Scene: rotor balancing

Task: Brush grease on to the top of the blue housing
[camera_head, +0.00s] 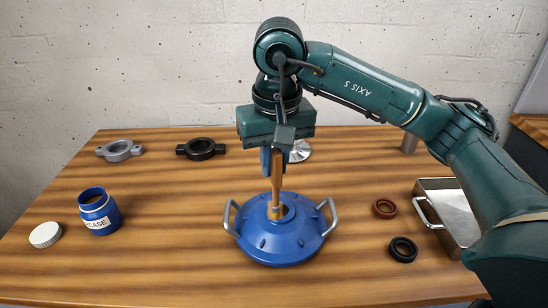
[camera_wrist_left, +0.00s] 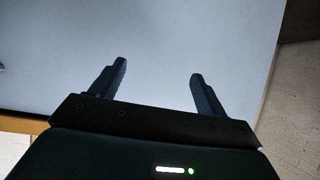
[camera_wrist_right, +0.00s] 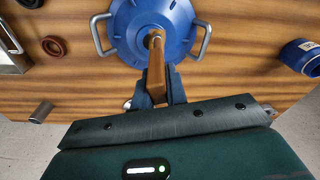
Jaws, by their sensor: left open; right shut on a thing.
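The blue housing (camera_head: 258,247) stands on the table, a wide dome with two grey side handles; it also shows in the right wrist view (camera_wrist_right: 128,30). My right gripper (camera_head: 272,168) is above it, shut on the wooden handle of a brush (camera_head: 277,182). The brush points down, its lower end at the housing's top centre; whether it touches is unclear. The brush also shows in the right wrist view (camera_wrist_right: 156,72). An open blue grease jar (camera_head: 100,214) stands at the left. My left gripper (camera_wrist_left: 158,70) is open and empty, seen only in the left wrist view.
A white lid (camera_head: 45,235) lies left of the jar. Grey (camera_head: 119,151) and black (camera_head: 201,149) ring parts with lugs lie at the back left. A brown ring (camera_head: 385,209), a black ring (camera_head: 403,249) and a metal tray (camera_head: 434,188) are at the right.

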